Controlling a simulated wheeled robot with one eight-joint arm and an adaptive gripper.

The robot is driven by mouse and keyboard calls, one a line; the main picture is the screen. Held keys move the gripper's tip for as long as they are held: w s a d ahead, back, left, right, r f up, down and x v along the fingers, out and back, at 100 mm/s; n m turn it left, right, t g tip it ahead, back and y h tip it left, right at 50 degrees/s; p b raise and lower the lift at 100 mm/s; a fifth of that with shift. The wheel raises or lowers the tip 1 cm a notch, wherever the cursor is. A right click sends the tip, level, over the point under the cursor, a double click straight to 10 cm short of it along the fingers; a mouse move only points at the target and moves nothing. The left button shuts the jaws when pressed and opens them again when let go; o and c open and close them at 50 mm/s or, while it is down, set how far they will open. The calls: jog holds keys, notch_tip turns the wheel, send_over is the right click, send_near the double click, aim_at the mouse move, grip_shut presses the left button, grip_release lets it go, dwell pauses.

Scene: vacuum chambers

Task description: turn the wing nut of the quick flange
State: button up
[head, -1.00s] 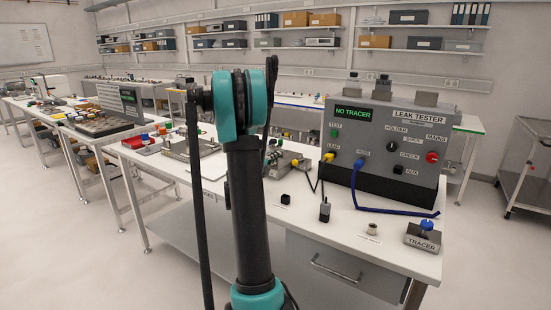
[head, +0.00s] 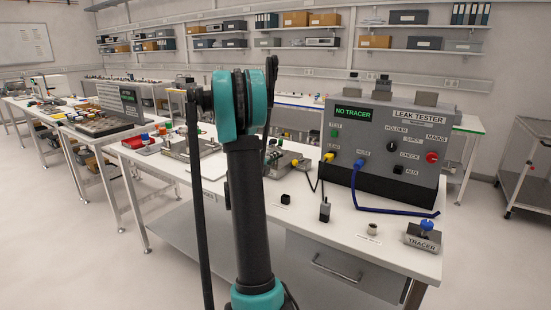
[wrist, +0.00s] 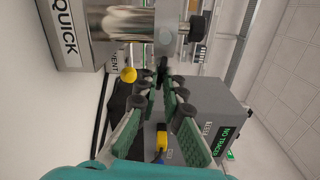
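In the wrist view, a grey block (wrist: 72,35) lettered QUICK is at the upper left. A shiny metal tube-like flange part (wrist: 128,22) sits beside it, with a black knob (wrist: 197,26) to its right. A small dark piece (wrist: 162,72) lies below the flange, near my fingertips; I cannot tell if it is the wing nut. My gripper (wrist: 161,84) has its green fingers apart, with a narrow gap between the tips. I see nothing clearly held, and contact is unclear. In the head view my arm blocks the gripper.
The leak tester (head: 385,150) reads NO TRACER and stands on the bench's right half, with a blue cable (head: 385,210) in front. A yellow knob (wrist: 128,75) is close to my left finger. A tracer device (head: 423,236) is at the bench's front right.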

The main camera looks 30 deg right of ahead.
jog(key=o, duration=0.3)
jog(key=v, duration=1.2)
